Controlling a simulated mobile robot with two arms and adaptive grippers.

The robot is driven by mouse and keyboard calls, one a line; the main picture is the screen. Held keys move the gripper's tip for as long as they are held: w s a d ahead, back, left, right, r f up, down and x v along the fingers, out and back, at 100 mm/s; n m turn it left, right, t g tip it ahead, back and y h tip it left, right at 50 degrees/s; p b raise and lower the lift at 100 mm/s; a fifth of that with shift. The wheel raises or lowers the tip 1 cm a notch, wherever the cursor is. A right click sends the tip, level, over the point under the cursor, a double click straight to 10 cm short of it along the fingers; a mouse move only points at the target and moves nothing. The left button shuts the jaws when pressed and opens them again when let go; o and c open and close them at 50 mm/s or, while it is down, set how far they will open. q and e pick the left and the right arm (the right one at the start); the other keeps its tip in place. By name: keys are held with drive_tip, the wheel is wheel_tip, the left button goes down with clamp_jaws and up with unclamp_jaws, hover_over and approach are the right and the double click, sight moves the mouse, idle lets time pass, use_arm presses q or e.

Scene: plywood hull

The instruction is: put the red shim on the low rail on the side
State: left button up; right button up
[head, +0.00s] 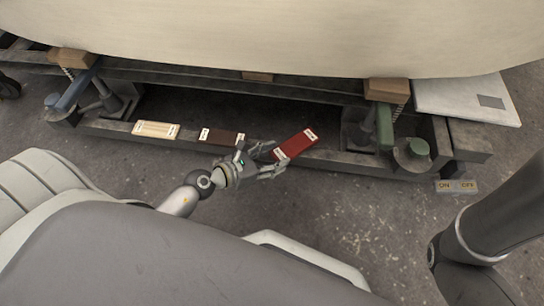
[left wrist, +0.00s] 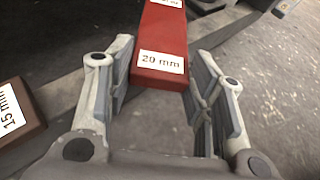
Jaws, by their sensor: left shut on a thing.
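The red shim (head: 295,144), with white end labels, is at the low rail (head: 345,162) of the frame under the hull, tilted across it in the picture. I cannot tell whether it rests on the rail or is held just above. My left gripper (head: 272,160) is shut on its near end. In the left wrist view the red shim (left wrist: 163,45) shows a "20 mm" label between the fingers (left wrist: 160,92). My right gripper is not in view.
A dark brown shim (head: 221,136) and a pale shim (head: 156,129) lie on the rail to the left. The brown one, marked 15 mm, also shows in the left wrist view (left wrist: 18,112). A green jack (head: 412,154) stands right. An ON/OFF plate (head: 456,186) lies at right.

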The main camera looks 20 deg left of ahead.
use_arm(q)
drive_tip(key=shift+s+f, duration=0.15)
drive_tip(key=shift+f, duration=0.55)
drive_tip(key=shift+c, duration=0.3)
drive_tip(key=shift+f, duration=0.15)
drive_tip(key=shift+c, duration=1.1)
drive_tip(key=shift+o, duration=0.2)
drive_tip(key=o, duration=0.9)
drive_tip(key=shift+o, duration=1.1)
drive_tip(key=shift+d+f, duration=0.15)
drive_tip(key=shift+f, duration=0.05)
drive_tip(key=o, duration=0.3)
drive_tip(key=shift+w+r, duration=0.1)
drive_tip(key=shift+w, duration=0.15)
drive_tip(key=shift+r, duration=0.1)
